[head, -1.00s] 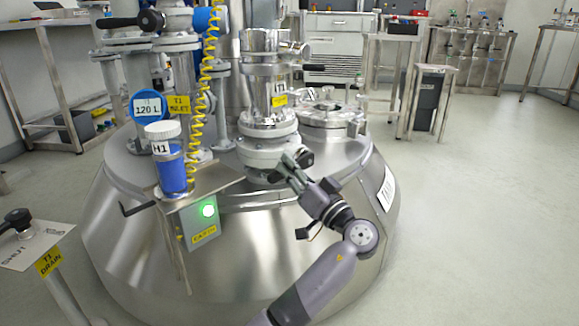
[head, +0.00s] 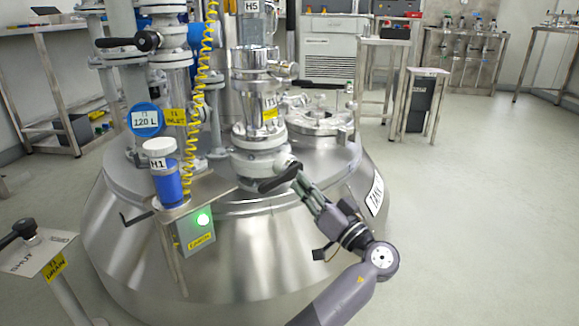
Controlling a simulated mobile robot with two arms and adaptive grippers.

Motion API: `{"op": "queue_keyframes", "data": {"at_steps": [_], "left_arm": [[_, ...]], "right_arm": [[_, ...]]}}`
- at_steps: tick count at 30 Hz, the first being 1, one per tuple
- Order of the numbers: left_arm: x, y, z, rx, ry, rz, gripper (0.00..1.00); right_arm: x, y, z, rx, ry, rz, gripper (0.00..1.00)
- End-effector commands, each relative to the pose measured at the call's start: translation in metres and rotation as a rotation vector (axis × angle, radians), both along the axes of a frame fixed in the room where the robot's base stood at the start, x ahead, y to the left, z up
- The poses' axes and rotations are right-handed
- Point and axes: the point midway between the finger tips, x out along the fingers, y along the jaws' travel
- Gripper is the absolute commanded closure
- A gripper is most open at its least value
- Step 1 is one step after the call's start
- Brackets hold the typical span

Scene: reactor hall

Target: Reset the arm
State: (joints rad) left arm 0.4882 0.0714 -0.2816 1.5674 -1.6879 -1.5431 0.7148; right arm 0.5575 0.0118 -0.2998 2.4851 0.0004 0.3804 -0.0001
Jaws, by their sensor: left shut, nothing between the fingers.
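My left gripper (head: 299,176) is shut and empty, with its fingertips pointing up and left toward the tank top. The tips are right beside a black valve handle (head: 279,179) at the base of the flanged column with the yellow T3-like label (head: 270,113). I cannot tell whether the fingertips touch the handle. The grey forearm comes up from the bottom of the head view, in front of the steel tank (head: 240,262). My right gripper is not in view.
A blue bottle with a white cap, labelled H1 (head: 168,185), stands on a bracket by a box with a lit green lamp (head: 203,219). A drain valve post (head: 57,268) is at lower left. A yellow coiled hose (head: 196,110) hangs nearby. The floor at right (head: 470,220) is clear.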

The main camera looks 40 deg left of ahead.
Motion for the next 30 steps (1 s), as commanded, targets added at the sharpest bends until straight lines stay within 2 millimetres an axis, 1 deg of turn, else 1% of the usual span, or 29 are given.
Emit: {"op": "queue_keyframes", "data": {"at_steps": [1, 4, 11, 14, 17, 20, 21, 23, 24, 26, 27, 29, 30], "left_arm": [[0.000, -0.006, 0.000, 0.000, 0.002, 0.001, 1.00], [-0.001, -0.013, -0.004, 0.000, 0.000, -0.001, 1.00], [-0.001, -0.015, -0.006, 0.001, 0.000, -0.001, 1.00], [0.006, -0.017, -0.007, -0.006, 0.029, -0.049, 1.00], [0.026, -0.026, -0.011, -0.023, 0.107, -0.196, 1.00], [0.053, -0.052, -0.019, -0.039, 0.203, -0.446, 1.00], [0.062, -0.069, -0.022, -0.043, 0.234, -0.564, 1.00], [0.071, -0.098, -0.023, -0.043, 0.263, -0.744, 1.00], [0.073, -0.120, -0.022, -0.038, 0.268, -0.862, 1.00], [0.070, -0.153, -0.014, -0.026, 0.256, -1.037, 1.00], [0.065, -0.176, -0.007, -0.014, 0.234, -1.151, 1.00], [0.050, -0.209, 0.010, 0.007, 0.180, -1.313, 1.00], [0.036, -0.229, 0.025, 0.025, 0.129, -1.416, 1.00]], "right_arm": [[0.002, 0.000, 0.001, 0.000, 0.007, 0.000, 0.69], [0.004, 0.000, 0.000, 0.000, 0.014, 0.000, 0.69], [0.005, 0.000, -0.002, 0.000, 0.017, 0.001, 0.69], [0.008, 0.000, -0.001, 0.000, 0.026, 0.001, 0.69], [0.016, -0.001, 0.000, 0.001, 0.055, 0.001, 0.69], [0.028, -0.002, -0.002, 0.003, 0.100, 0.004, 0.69], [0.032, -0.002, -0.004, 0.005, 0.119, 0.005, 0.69], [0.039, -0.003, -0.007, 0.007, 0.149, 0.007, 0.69], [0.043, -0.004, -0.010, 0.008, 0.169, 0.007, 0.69], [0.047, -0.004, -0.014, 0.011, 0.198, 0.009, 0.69], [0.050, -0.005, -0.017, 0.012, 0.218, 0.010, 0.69], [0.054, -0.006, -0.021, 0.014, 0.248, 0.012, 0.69], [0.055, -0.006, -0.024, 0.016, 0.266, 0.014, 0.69]]}}
